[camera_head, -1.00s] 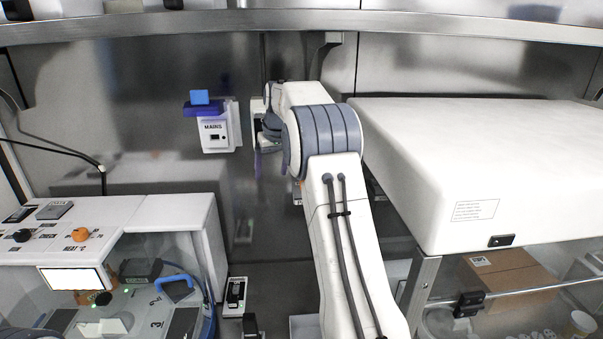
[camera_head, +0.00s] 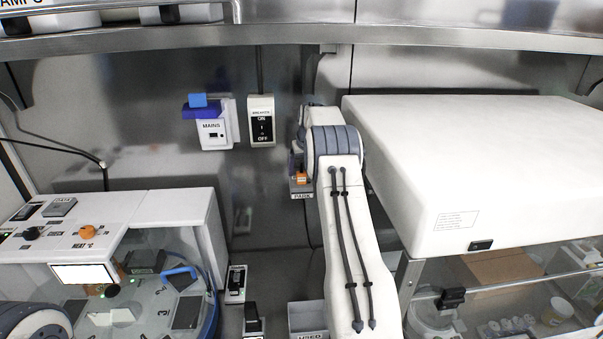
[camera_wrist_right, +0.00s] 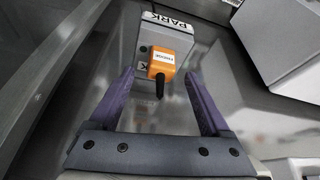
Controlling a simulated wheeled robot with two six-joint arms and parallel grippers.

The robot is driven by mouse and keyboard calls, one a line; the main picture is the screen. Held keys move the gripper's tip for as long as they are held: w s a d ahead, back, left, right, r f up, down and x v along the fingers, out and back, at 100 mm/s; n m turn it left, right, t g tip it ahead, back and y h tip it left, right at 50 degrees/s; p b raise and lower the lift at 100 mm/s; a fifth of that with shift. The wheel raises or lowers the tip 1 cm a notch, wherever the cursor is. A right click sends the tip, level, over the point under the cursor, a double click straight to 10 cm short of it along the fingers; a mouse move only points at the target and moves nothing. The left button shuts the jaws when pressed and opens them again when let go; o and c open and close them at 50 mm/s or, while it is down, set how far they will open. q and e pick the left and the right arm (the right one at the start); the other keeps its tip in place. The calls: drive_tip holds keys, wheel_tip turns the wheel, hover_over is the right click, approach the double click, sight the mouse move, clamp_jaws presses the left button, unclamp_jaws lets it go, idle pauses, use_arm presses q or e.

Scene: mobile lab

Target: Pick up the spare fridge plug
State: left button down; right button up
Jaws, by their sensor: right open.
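The orange fridge plug (camera_wrist_right: 161,62), labelled FRIDGE, sits at a grey holder marked PARK (camera_wrist_right: 168,22) on the back wall. Its dark cable end points toward my right gripper. In the head view the plug (camera_head: 301,178) shows just left of my right arm, above the PARK label (camera_head: 302,196). My right gripper (camera_wrist_right: 159,75) is open, with its purple fingers on either side of the plug and a visible gap to each. In the head view my arm hides most of this gripper. My left gripper is out of view.
A MAINS box (camera_head: 213,134) with a blue plug and a breaker switch (camera_head: 261,121) are on the wall to the left. A bulky white cabinet (camera_head: 480,170) stands close on the right. A grey bin marked USED (camera_head: 308,316) lies below.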

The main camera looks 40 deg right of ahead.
drive_tip(key=shift+p+x, duration=0.45)
drive_tip(key=shift+x, duration=0.45)
drive_tip(key=shift+w+f, duration=0.15)
drive_tip(key=shift+f, duration=0.05)
clamp_jaws()
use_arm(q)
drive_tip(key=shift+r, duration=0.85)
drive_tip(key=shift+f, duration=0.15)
use_arm(e)
drive_tip(key=shift+r, duration=0.1)
